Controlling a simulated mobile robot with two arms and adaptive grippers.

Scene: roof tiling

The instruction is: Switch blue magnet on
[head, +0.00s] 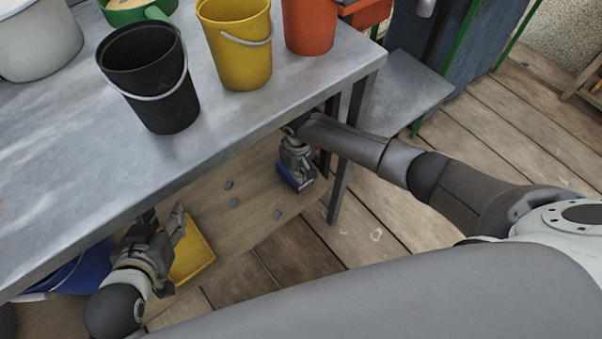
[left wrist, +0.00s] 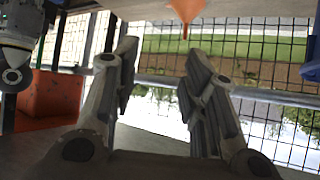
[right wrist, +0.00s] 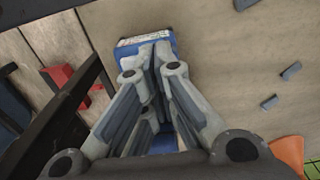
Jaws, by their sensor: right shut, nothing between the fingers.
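The blue magnet (head: 287,176) sits on the wooden shelf below the metal table, partly hidden by my right gripper (head: 301,176). In the right wrist view the magnet (right wrist: 146,41) is a blue block with a white label on its top edge. The fingers of my right gripper (right wrist: 154,60) are shut with nothing between them, over the magnet. Whether they touch it I cannot tell. Its switch is not clear in these views. My left gripper (head: 178,222) is open and empty beside the yellow tray (head: 196,255); its fingers stand apart in the left wrist view (left wrist: 157,65).
Several small grey pieces (head: 234,202) lie on the shelf. The metal table (head: 225,135) overhangs it, with a dark leg (head: 341,185) close to my right arm. Black (head: 150,85), yellow (head: 236,50) and orange (head: 310,25) buckets stand on top. A blue bucket (head: 75,275) is at lower left.

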